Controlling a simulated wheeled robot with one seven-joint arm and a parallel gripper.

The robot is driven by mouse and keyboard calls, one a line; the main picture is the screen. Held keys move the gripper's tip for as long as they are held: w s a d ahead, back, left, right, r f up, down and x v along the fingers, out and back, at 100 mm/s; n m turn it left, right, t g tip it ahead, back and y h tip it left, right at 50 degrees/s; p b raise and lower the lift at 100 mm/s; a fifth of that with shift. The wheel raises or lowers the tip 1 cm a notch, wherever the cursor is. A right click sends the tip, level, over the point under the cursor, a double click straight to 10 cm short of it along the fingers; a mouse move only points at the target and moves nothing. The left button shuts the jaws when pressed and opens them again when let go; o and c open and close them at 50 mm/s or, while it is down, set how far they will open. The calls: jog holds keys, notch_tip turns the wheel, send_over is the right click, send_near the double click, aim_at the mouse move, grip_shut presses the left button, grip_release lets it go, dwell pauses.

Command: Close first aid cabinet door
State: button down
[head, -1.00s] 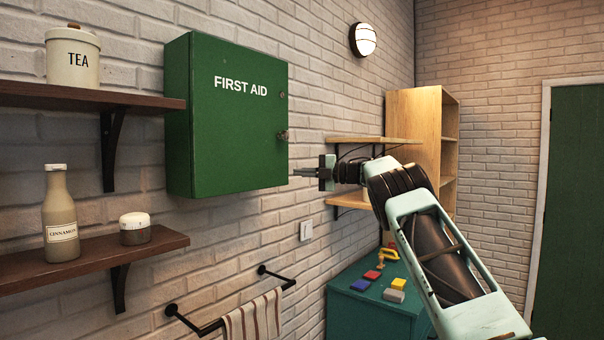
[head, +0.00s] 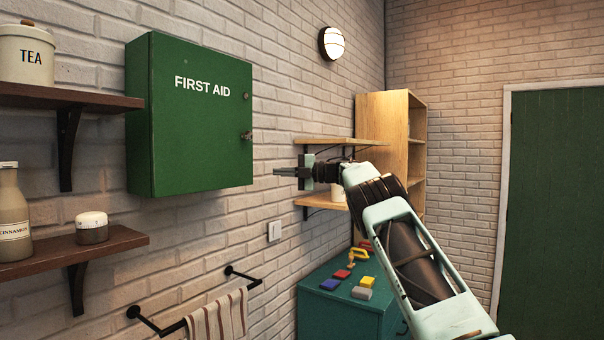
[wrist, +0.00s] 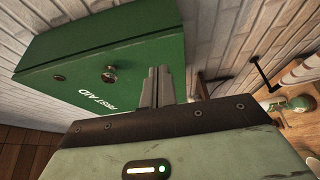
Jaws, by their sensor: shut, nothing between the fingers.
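The green first aid cabinet (head: 190,130) hangs on the brick wall at the left of the head view, and its door sits flush with the box. Its latch knob (head: 246,135) is at the door's right edge. In the wrist view the cabinet (wrist: 110,55) appears turned around, with the knob (wrist: 109,75) showing. My gripper (head: 276,172) is shut and empty, to the right of the cabinet's lower right corner, with a gap between them in the head view. The closed fingers also show in the wrist view (wrist: 157,86), where they overlap the cabinet's edge.
Dark shelves (head: 100,250) with jars are on the left wall. A towel bar (head: 190,310) is below the cabinet. Wooden shelves (head: 335,141) and a teal chest (head: 340,305) with colored blocks stand behind and below my arm. A wall switch (head: 274,231) is below my gripper.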

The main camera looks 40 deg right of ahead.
jog(key=d+p, duration=0.7)
jog(key=p, duration=0.7)
jog(key=shift+w+d, duration=0.2)
jog(key=shift+d, duration=0.15)
jog(key=shift+p, duration=0.3)
